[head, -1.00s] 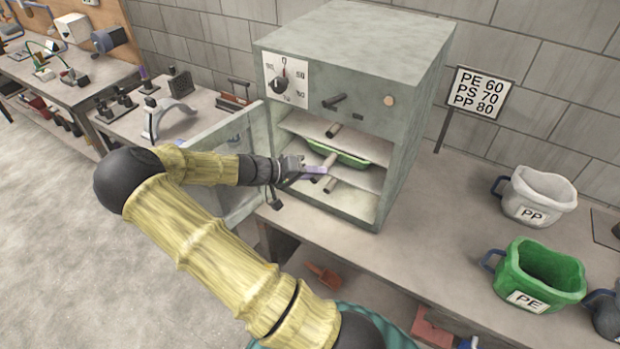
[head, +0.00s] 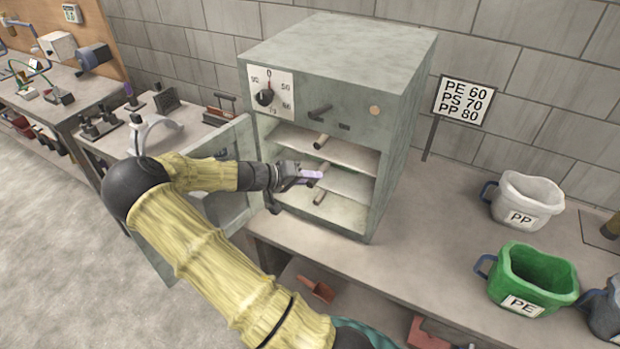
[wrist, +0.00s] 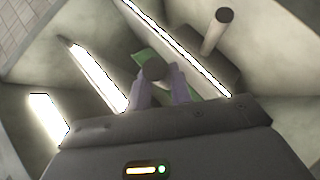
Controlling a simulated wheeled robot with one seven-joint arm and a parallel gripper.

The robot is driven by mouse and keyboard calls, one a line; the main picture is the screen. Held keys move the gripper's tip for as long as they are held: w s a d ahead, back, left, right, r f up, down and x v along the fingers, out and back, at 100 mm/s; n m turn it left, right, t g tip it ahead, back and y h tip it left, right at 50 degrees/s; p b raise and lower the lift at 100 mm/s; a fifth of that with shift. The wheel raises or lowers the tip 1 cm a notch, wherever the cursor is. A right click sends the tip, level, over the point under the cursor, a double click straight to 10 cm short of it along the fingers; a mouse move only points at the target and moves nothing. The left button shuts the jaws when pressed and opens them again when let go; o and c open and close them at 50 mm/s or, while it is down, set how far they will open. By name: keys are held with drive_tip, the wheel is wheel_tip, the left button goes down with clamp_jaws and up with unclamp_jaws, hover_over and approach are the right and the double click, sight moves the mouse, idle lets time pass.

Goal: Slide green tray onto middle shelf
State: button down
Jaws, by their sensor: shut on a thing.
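Green parts of the tray (wrist: 145,59) show in the wrist view behind the rod-like handle (wrist: 153,71). In the head view no green shows inside the cabinet, so the tray is hidden there. My gripper (head: 316,175) is at the open front, at the middle shelf (head: 348,184). Its pale purple fingers close around the handle, whose round end faces the wrist camera (wrist: 155,90). How deep the tray sits, and whether it rests flat, I cannot tell.
The grey cabinet (head: 395,130) has its door (head: 232,165) swung open to the left, beside my arm. Other rods stick out at the upper (head: 321,141) and lower (head: 319,198) levels. A green PE bin (head: 525,262) and white PP bin (head: 530,190) stand right on the bench.

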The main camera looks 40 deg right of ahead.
drive_tip(key=c, duration=1.2)
unclamp_jaws()
drive_tip(key=o, duration=0.3)
drive_tip(key=shift+s, duration=0.1)
drive_tip(key=shift+f, duration=0.1)
drive_tip(key=shift+a+f, duration=0.1)
drive_tip(key=shift+c, duration=0.3)
